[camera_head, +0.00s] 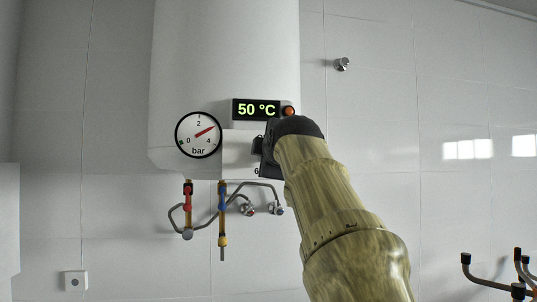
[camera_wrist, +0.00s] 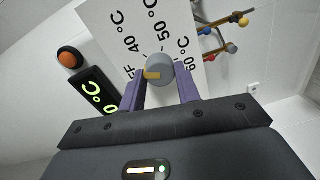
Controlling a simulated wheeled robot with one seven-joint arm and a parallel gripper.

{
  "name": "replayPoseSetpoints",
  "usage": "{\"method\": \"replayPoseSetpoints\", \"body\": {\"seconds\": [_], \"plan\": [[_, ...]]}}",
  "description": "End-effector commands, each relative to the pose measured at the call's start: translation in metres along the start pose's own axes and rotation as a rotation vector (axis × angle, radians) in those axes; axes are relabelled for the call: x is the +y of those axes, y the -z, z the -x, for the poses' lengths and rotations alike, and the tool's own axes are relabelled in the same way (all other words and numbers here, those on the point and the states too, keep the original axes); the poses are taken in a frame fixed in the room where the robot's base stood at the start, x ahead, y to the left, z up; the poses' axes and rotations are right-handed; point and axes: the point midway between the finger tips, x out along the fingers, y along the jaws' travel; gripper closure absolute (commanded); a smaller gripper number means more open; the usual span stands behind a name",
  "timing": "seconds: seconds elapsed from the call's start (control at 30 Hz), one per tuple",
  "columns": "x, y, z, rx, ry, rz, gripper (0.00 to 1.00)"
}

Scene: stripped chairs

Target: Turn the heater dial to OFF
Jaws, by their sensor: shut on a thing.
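The grey round heater dial (camera_wrist: 160,66) is in the wrist view, on a white label panel (camera_wrist: 205,85) printed with 40, 50 and 60 °C marks and the letters FF. A yellow pointer mark (camera_wrist: 152,75) shows on the dial's lower left, on the side towards the FF letters; I cannot tell its exact alignment. My gripper (camera_wrist: 160,88) has its purple fingers shut on the dial, one on each side. In the head view my gripper (camera_head: 268,150) covers the dial. The white heater tank (camera_head: 225,60) has a display (camera_head: 257,110) reading 50 °C.
An orange lamp (camera_head: 289,111) sits beside the display. A pressure gauge (camera_head: 198,134) is at the left, with red and blue valves (camera_head: 188,190) and grey pipes below. A wall hook (camera_head: 343,64) is at the right. Chair legs (camera_head: 500,278) stand at the lower right.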

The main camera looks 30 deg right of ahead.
Motion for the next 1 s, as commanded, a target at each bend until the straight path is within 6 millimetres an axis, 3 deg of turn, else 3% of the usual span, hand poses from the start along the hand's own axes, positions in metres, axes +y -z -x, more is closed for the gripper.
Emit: {"method": "replayPoseSetpoints", "body": {"seconds": [0.5, 1.0], "plan": [[-0.0008, -0.0001, -0.0005, -0.016, -0.002, 0.38, 0.9], [-0.0005, 0.0002, -0.0004, -0.018, -0.004, 0.442, 0.9]]}}
